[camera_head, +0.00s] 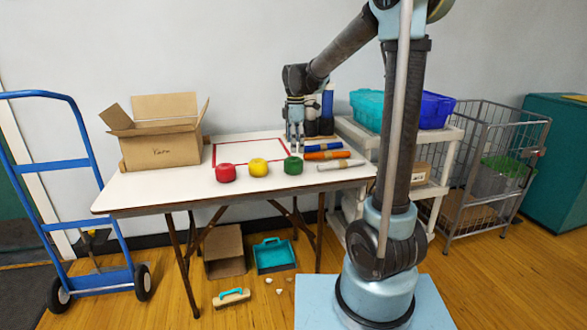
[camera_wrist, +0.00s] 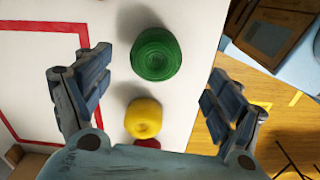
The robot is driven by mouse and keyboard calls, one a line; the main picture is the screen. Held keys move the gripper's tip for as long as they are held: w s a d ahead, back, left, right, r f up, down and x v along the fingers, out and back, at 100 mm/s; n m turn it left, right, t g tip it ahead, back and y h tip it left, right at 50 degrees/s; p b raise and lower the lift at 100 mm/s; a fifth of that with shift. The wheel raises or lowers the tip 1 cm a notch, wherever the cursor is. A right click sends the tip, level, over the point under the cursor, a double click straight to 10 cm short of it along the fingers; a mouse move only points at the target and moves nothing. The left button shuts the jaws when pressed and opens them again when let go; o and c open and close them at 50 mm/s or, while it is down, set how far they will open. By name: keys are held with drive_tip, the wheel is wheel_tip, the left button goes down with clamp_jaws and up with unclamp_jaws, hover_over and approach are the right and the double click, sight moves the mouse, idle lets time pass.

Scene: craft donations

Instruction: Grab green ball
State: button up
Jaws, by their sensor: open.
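The green ball (camera_head: 293,165) sits at the right end of a row of three balls along the front edge of the white table (camera_head: 150,188). In the wrist view the green ball (camera_wrist: 157,54) lies ahead of my fingertips, between their lines, with a wound, yarn-like surface. My gripper (camera_head: 295,142) is open and empty, pointing down above the green ball; in the wrist view its two fingers (camera_wrist: 158,78) are spread wide. The yellow ball (camera_head: 259,167) is just left of the green one and shows nearer my palm in the wrist view (camera_wrist: 144,118).
A red ball (camera_head: 226,173) sits left of the yellow one. Orange, blue and white rolls (camera_head: 324,155) lie right of the green ball. An open cardboard box (camera_head: 160,150) stands at the table's left. A red outline (camera_head: 215,155) marks clear tabletop behind the balls.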

sight(294, 159)
wheel_tip(294, 159, down, 4)
drive_tip(key=f, duration=0.4)
drive_tip(key=shift+w+a, duration=0.25)
drive_tip(key=shift+w, duration=0.05)
drive_tip(key=shift+f, duration=0.7)
drive_tip(key=c, duration=1.1)
